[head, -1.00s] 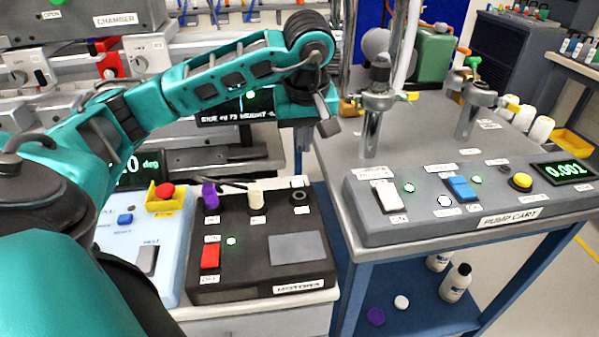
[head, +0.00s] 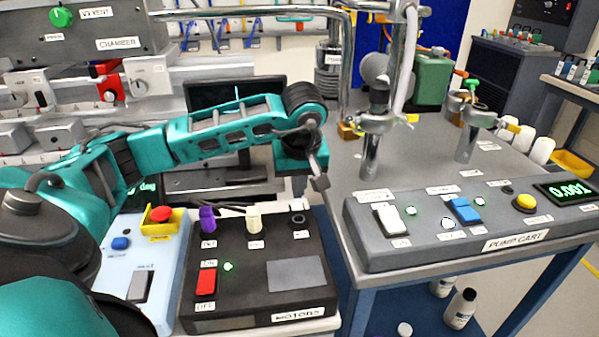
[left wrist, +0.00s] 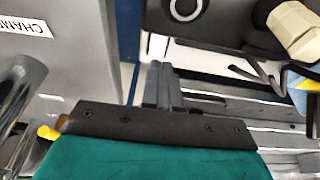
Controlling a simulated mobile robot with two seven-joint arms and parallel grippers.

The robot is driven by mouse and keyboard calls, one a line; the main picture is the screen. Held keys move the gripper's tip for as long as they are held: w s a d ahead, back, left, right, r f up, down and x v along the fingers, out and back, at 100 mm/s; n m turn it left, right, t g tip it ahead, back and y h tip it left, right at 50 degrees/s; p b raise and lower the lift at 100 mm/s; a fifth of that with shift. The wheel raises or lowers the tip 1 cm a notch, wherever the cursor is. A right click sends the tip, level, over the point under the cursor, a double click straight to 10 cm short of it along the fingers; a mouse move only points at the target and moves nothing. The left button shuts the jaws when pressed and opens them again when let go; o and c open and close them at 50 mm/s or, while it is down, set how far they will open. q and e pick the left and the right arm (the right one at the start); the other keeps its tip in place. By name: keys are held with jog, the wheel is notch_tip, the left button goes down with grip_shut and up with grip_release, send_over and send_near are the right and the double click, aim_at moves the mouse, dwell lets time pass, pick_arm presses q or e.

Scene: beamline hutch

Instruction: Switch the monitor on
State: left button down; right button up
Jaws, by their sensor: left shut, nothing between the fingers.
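The monitor (head: 236,92) is a dark screen behind my left forearm in the head view. Its upper part shows black; its lower part is hidden by the arm, so I cannot tell whether it is lit. My left gripper (head: 320,182) is shut and empty, pointing down in the gap between the black motors box and the pump cart. In the left wrist view its closed fingers (left wrist: 162,85) touch nothing that I can see. The right gripper is not in view.
The motors box (head: 262,308) with a red rocker and several knobs stands front centre. Left of it is a light-blue box (head: 112,262) with a red emergency button. The pump cart (head: 400,255) with switches and upright posts is at right.

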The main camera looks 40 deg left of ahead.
aim_at(298, 207)
pick_arm(q)
jog(key=x, duration=0.4)
jog(key=shift+s+d+f+b, duration=0.2)
jog(key=shift+f+b, duration=0.1)
jog(key=shift+f, duration=0.75)
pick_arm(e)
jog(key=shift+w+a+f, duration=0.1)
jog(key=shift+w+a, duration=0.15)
pick_arm(q)
jog(key=shift+f, duration=0.1)
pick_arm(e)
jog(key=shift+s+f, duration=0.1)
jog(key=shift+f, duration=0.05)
pick_arm(q)
jog(key=shift+f+b, duration=0.35)
jog(key=shift+r, duration=0.1)
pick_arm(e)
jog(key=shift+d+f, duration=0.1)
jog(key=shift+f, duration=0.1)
